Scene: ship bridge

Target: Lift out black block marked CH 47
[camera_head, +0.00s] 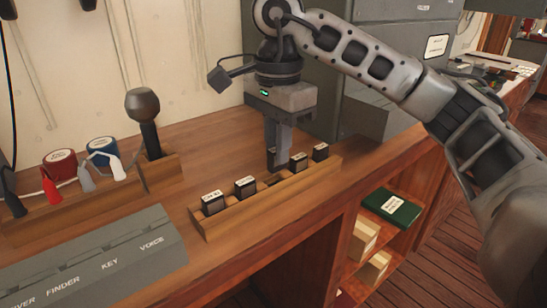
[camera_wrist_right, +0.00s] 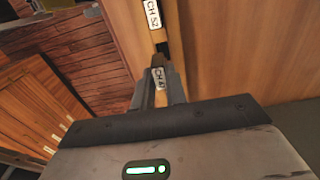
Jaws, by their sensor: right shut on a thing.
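The black block marked CH 47 (camera_head: 271,158) is between the fingers of my right gripper (camera_head: 273,160). Its white label (camera_wrist_right: 158,78) shows in the right wrist view, with the last digit hard to read. In the head view the block is upright and appears raised above a dark empty slot in the wooden rack (camera_head: 225,227). My right gripper points down and is shut on the block. My left gripper is not in view.
Other labelled black blocks stand in the rack: two to the left (camera_head: 213,202) and two to the right (camera_head: 320,152). One marked CH 52 (camera_wrist_right: 153,14) shows in the wrist view. A grey labelled panel (camera_head: 95,260) and a microphone (camera_head: 145,112) are left. Shelves lie below right.

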